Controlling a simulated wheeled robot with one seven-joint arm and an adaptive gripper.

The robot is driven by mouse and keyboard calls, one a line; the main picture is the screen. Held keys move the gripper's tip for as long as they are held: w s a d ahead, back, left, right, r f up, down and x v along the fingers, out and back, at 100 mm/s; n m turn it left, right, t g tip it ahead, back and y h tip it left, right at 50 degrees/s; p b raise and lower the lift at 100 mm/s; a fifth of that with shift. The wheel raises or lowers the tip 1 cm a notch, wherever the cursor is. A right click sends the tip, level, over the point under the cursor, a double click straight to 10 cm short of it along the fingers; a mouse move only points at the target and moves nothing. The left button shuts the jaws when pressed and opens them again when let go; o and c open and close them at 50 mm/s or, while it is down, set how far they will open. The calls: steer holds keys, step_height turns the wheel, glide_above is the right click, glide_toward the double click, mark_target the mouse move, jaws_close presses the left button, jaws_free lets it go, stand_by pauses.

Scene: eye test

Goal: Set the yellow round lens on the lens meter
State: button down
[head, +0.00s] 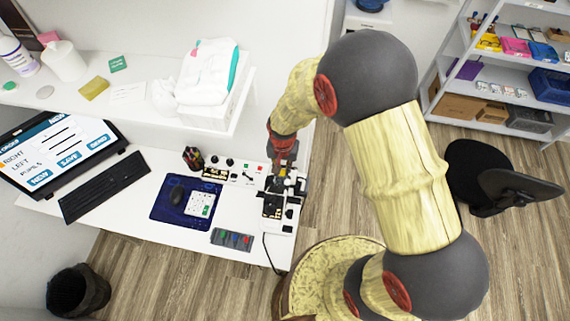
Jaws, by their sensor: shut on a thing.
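My gripper (286,168) is at the right end of the white desk, over a small black-and-white device (272,205) that looks like the lens meter. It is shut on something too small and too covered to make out. I cannot make out the yellow round lens anywhere in the head view. I cannot tell whether the gripper or what it holds touches the device.
The desk (140,215) carries a monitor (62,150), a keyboard (104,187), a blue mat (170,206) and a grey tray with coloured pieces (231,240). A shelf (140,102) hangs above. A black chair (500,178) stands right.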

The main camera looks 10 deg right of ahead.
mark_target(283, 179)
steer(key=shift+s+a+f+b, duration=0.15)
steer(key=shift+s+f+b, duration=0.2)
steer(key=shift+f, duration=0.2)
steer(key=shift+s+a+f+b, duration=0.15)
steer(key=shift+s+f+b, duration=0.1)
steer(key=shift+s+f, duration=0.2)
steer(key=shift+f, duration=0.2)
steer(key=shift+s+d+f+b, duration=0.1)
steer(key=shift+s+f+b, duration=0.3)
steer(key=shift+s, duration=0.1)
stand_by(0.4)
steer(key=c, duration=2)
jaws_free()
steer(key=shift+o, duration=1.2)
steer(key=shift+w+r, duration=0.15)
steer(key=shift+r, duration=0.15)
steer(key=shift+o, duration=0.5)
step_height(283, 179, up, 12)
steer(key=shift+f, duration=0.1)
